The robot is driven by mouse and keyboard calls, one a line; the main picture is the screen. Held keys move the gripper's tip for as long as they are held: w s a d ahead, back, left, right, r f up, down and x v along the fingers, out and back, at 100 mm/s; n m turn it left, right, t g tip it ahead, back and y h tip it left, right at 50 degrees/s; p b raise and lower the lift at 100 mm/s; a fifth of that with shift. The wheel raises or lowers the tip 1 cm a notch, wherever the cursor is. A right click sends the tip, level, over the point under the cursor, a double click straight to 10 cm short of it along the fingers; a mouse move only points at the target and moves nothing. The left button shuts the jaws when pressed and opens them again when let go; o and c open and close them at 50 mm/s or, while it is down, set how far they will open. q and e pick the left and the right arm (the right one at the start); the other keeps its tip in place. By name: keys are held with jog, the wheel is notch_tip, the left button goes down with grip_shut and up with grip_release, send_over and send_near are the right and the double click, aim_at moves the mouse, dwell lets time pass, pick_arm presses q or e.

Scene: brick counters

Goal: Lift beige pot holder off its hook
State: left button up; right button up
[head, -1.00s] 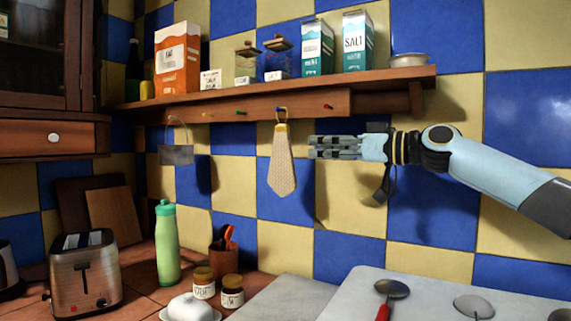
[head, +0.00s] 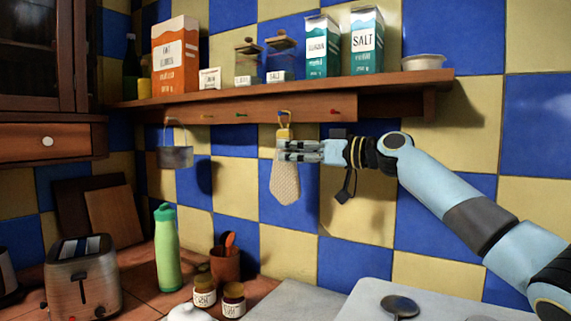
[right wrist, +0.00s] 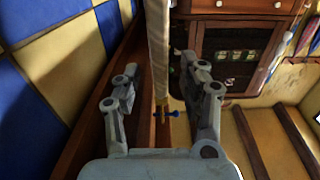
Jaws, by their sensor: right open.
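The beige pot holder (head: 285,184) hangs from a blue hook (head: 284,113) on the wooden rail under the shelf. My right gripper (head: 284,151) is at the upper part of the pot holder, level with the area just below its yellow top. In the right wrist view the pot holder (right wrist: 158,45) shows edge-on as a narrow pale strip between the two open fingers (right wrist: 160,90). Gaps show between the strip and the fingers. The blue hook (right wrist: 172,114) also shows between the fingers. My left gripper is not in view.
The shelf (head: 300,91) above carries cartons and jars. A grey item (head: 176,157) hangs farther left on the rail. A green bottle (head: 167,247), a toaster (head: 83,277) and small jars (head: 233,300) stand on the counter below.

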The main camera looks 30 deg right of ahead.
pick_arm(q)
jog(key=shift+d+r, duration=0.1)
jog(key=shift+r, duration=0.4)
pick_arm(e)
jog(key=shift+x, duration=1.25)
jog(key=shift+a, duration=0.1)
grip_shut()
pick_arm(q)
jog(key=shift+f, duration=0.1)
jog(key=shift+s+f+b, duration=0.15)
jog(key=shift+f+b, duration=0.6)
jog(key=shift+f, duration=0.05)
pick_arm(e)
jog(key=s+a, duration=0.4)
jog(key=a, duration=0.3)
jog(key=s+a, duration=0.5)
jog(key=a, duration=0.3)
jog(key=shift+a+r, duration=0.25)
jog(key=shift+r, duration=0.1)
jog(key=shift+s, duration=0.1)
